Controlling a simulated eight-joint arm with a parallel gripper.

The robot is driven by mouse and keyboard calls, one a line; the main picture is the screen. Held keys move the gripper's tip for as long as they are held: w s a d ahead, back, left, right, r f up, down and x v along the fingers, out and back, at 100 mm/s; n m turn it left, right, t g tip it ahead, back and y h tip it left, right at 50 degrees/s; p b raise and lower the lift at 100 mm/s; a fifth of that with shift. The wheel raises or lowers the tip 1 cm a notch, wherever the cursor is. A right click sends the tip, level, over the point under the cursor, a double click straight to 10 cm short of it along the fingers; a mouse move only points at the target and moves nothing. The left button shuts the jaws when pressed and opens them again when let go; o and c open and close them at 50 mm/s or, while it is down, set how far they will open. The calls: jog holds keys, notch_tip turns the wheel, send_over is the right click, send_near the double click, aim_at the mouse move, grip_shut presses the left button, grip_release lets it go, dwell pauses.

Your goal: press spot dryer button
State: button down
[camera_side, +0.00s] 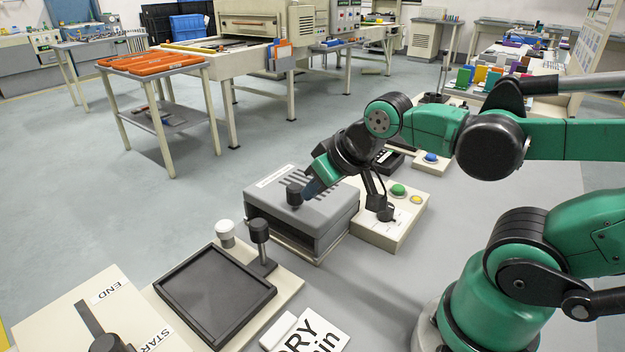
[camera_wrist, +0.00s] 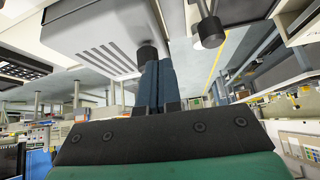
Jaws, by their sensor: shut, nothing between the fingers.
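The spot dryer seems to be the grey box (camera_side: 300,228) with dark vent slots on top, left of my arm in the side view. It also shows in the wrist view (camera_wrist: 85,30). A cream control box (camera_side: 372,232) beside the dryer carries a green button (camera_side: 397,190) and a yellow button (camera_side: 417,199).
A dark framed plate (camera_side: 214,297) with a white knob (camera_side: 225,231) and a black-topped post (camera_side: 259,234) lies in front. A card reading DRY (camera_side: 318,336) lies nearby. A blue button (camera_side: 431,157) sits behind my arm. The grey tabletop (camera_side: 370,300) is clear at front right.

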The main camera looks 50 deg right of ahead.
jog(key=shift+s+a+n, duration=0.2)
jog(key=shift+a+n, duration=0.4)
jog(key=shift+a, duration=0.1)
jog(key=shift+d+r, duration=0.1)
notch_tip(320, 180, up, 5)
jog(key=n+g, duration=0.7)
jog(key=n, duration=1.1)
send_over(399, 186)
jog(key=shift+r, duration=0.2)
notch_tip(399, 186, down, 14)
